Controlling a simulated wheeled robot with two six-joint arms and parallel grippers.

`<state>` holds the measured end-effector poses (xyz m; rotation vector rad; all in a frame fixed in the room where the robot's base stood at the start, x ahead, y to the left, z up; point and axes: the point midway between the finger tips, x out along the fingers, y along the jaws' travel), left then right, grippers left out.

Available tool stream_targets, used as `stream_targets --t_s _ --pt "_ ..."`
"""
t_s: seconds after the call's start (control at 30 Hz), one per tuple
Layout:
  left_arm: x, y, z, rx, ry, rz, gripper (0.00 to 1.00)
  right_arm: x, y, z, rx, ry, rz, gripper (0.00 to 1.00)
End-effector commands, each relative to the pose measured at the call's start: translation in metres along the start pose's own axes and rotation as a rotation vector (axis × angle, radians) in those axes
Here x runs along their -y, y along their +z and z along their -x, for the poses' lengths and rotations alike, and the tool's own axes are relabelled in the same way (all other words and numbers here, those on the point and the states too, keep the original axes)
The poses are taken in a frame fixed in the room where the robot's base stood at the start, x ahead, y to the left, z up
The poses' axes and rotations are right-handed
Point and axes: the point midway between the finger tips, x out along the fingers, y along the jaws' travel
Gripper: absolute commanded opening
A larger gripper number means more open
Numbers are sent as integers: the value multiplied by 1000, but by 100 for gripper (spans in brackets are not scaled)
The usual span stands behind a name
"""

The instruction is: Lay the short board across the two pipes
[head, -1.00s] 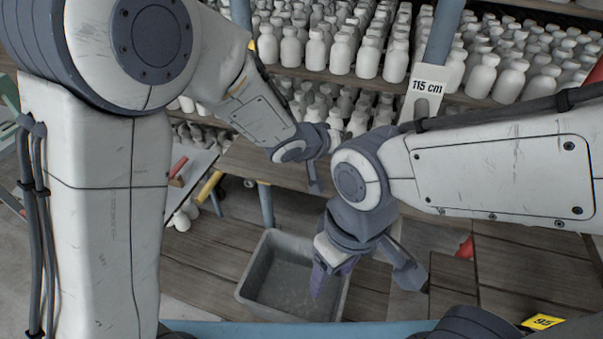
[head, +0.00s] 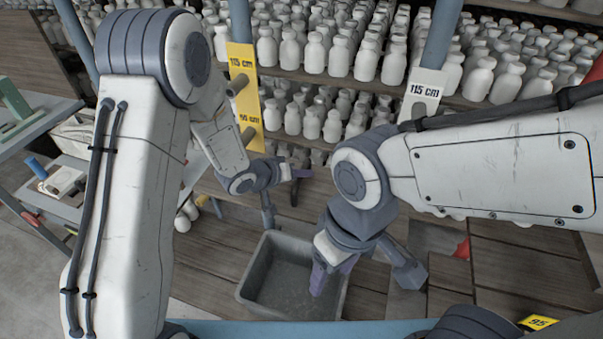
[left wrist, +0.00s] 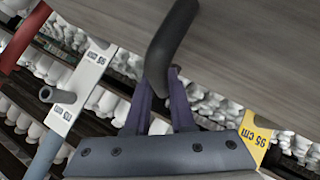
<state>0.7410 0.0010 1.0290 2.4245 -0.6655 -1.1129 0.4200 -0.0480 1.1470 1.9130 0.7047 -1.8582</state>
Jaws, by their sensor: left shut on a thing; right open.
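My left gripper (head: 297,186) is in front of the shelving in the head view, its fingertips small. In the left wrist view my left gripper (left wrist: 160,88) is shut on a dark curved handle (left wrist: 172,42), in front of a grey wooden board (left wrist: 245,45) along the top; where the handle joins the board is unclear. In the head view two pipe stubs, an upper one (head: 238,85) and a lower one (head: 247,135), stick out at the yellow label. A pipe end (left wrist: 47,95) shows at the white label in the wrist view. My right gripper (head: 334,273) is open above a grey bin.
The grey bin (head: 243,292) stands below my right gripper. Shelves of white bottles (head: 367,60) fill the back. A yellow label (head: 242,60) and a white 115 cm label (head: 421,92) mark the posts. A cluttered table (head: 60,205) stands at the left.

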Motion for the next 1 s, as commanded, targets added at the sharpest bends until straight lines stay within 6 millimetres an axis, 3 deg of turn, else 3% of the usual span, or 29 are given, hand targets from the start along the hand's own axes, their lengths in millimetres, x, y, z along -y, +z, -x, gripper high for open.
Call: stream_targets --t_s 0.4,0.43,0.5,0.83,1.0 --pt "2 1 -3 -6 3 -2 0 0 0 -3 0 0 0 64" --pt "2 2 -3 -2 1 -1 34 0 0 -2 0 0 0 64" --pt "2 2 -3 -2 1 -1 52 0 0 -2 0 0 0 64" --pt "0 0 -1 -2 1 -1 52 0 0 0 0 0 0 64" --pt "0 -2 17 -5 -1 1 52 0 0 -2 0 0 0 64"
